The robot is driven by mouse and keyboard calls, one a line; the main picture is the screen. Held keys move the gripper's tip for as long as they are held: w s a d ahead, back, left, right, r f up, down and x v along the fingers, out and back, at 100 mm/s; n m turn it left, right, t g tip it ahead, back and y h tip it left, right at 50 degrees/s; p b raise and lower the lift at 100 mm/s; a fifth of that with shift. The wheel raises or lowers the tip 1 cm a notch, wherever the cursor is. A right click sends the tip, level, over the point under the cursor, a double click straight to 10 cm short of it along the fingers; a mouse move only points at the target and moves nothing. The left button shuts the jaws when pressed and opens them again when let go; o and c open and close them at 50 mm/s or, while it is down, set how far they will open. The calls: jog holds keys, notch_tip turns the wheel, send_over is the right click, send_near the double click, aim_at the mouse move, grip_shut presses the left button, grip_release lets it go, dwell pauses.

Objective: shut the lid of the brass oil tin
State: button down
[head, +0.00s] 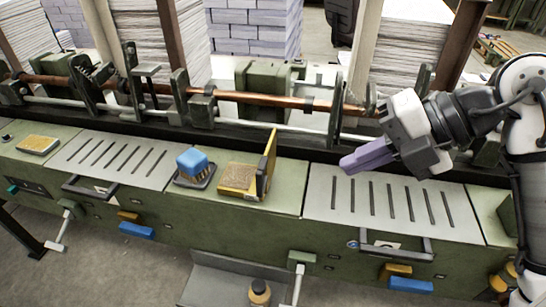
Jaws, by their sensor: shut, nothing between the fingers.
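The brass oil tin (238,179) sits on the green machine top near the middle of the head view. Its lid (266,165) stands open, roughly upright along the right side of the tin. My gripper (345,167) is shut and empty, with its purple fingers pointing left. In the picture it is to the right of the lid and apart from it, over the slotted metal plate. The lid's right face is seen only edge-on.
A blue-topped brush (193,164) stands on a dark tray just left of the tin. Another flat brass-coloured item (38,144) lies at the far left. A copper-coloured shaft (270,99) with green brackets runs behind. The right slotted plate (390,205) is clear.

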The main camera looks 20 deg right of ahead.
jog(key=p, duration=0.5)
send_near(263, 189)
jog(key=shift+x, duration=2.95)
